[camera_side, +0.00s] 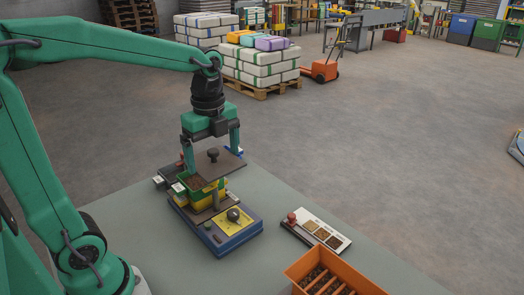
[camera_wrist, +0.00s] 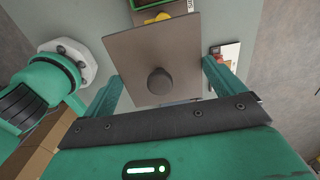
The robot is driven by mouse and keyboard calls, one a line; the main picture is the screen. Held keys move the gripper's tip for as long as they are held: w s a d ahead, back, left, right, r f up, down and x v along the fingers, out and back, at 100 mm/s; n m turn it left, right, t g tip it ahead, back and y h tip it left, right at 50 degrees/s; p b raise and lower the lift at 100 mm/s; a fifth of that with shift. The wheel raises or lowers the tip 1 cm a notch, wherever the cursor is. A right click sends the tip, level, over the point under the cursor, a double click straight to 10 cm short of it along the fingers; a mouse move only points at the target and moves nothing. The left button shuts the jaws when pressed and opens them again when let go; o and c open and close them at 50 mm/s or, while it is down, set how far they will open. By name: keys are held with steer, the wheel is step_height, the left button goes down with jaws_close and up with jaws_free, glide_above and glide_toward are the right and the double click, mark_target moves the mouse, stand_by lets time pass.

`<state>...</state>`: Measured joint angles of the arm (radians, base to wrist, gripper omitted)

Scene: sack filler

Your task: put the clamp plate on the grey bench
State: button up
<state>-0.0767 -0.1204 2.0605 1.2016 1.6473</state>
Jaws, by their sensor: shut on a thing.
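The clamp plate (camera_side: 226,165) is a flat grey-brown square with a dark knob on top. My gripper (camera_side: 212,162) is shut on it, one finger at each of two opposite edges. The plate hangs roughly level above the filler, a blue base (camera_side: 238,238) with a yellow panel and a black dial. A green and yellow box (camera_side: 187,193) with brown contents stands on the filler, partly hidden under the plate. In the wrist view the plate (camera_wrist: 140,55) fills the middle between my fingers. The grey bench (camera_side: 150,245) lies below.
A white sample board (camera_side: 328,239) with a red knob lies right of the filler. An orange divided tray (camera_side: 312,262) stands at the bench's front right. Bare bench shows left of and in front of the filler. Pallets with sacks (camera_side: 262,65) stand on the floor behind.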

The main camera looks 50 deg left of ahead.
steer(key=w+d+f, duration=1)
steer(key=w+f, duration=0.1)
steer(key=w, duration=0.3)
glide_above(272, 201)
step_height(272, 201, down, 7)
steer(key=shift+f, duration=0.1)
stand_by(0.3)
steer(key=shift+f, duration=0.1)
steer(key=shift+f, duration=1.9)
steer(key=shift+f, duration=0.15)
steer(key=o, duration=0.7)
steer(key=shift+o, duration=0.2)
